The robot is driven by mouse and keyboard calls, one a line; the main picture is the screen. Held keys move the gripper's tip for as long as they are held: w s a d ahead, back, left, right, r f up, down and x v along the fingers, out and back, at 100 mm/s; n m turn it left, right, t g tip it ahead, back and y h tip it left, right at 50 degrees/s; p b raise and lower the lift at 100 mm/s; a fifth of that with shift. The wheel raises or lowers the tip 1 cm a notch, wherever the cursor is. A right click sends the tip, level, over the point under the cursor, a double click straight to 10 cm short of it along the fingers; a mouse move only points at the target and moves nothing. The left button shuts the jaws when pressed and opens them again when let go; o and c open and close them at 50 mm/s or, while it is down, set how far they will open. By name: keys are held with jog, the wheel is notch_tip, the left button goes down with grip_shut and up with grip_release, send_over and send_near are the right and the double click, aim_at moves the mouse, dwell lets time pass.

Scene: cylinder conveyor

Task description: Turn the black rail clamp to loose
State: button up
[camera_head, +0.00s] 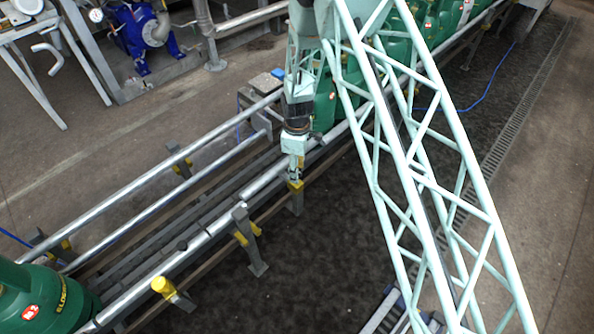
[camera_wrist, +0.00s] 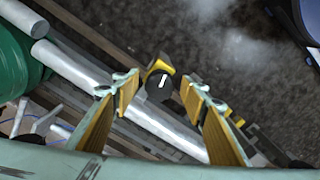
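The black rail clamp (camera_wrist: 158,80) shows in the wrist view as a round black knob with a white mark, on a yellow bracket. The mark is tilted slightly right of upright in the picture. My gripper (camera_wrist: 160,86) is open, with one yellow-padded finger on each side of the knob and a gap to both. In the head view my gripper (camera_head: 295,169) points down just above a yellow bracket (camera_head: 295,186) on the conveyor rail. There the knob itself is too small or hidden to make out.
Silver rails (camera_head: 150,198) run diagonally along the conveyor. Other yellow brackets (camera_head: 164,287) sit on the near rail. A green cylinder (camera_head: 40,300) stands at the lower left, and several more stand at the upper right behind my arm.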

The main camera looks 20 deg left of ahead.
jog(key=c, duration=0.8)
jog(key=shift+c, duration=0.2)
jog(key=shift+m, duration=1.5)
jog(key=o, duration=0.8)
jog(key=shift+o, duration=0.2)
jog(key=shift+r, duration=0.2)
